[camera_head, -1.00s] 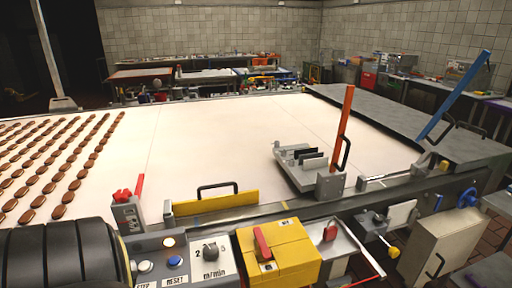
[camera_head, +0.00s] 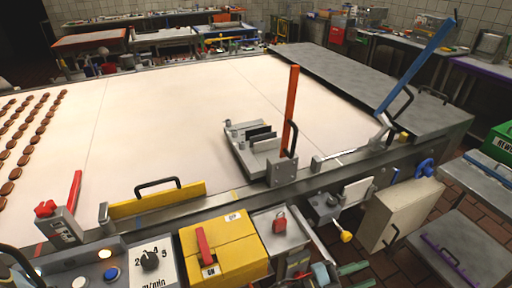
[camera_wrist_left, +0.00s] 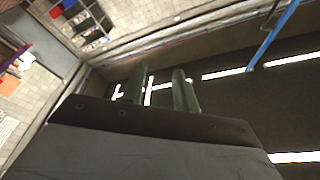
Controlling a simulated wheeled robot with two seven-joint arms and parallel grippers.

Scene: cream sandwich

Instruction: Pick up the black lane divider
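The black lane divider (camera_head: 260,132) is a thin dark plate standing in a grey holder (camera_head: 240,158) on the cream-coloured belt, just left of the orange post. A second dark plate and a light grey one stand close beside it in the holder. My left gripper (camera_wrist_left: 159,80) shows in its wrist view with two dark green fingers apart and nothing between them. In the head view, two green bars at the bottom edge look like its fingers (camera_head: 357,275), well below and right of the holder. My right gripper is out of view.
An orange post (camera_head: 291,108) with a black handle stands right beside the holder. A blue arm (camera_head: 415,70) rises at the right end of the belt. A yellow guard (camera_head: 160,201), yellow box (camera_head: 222,248) and control panel line the front edge. The belt's middle is clear.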

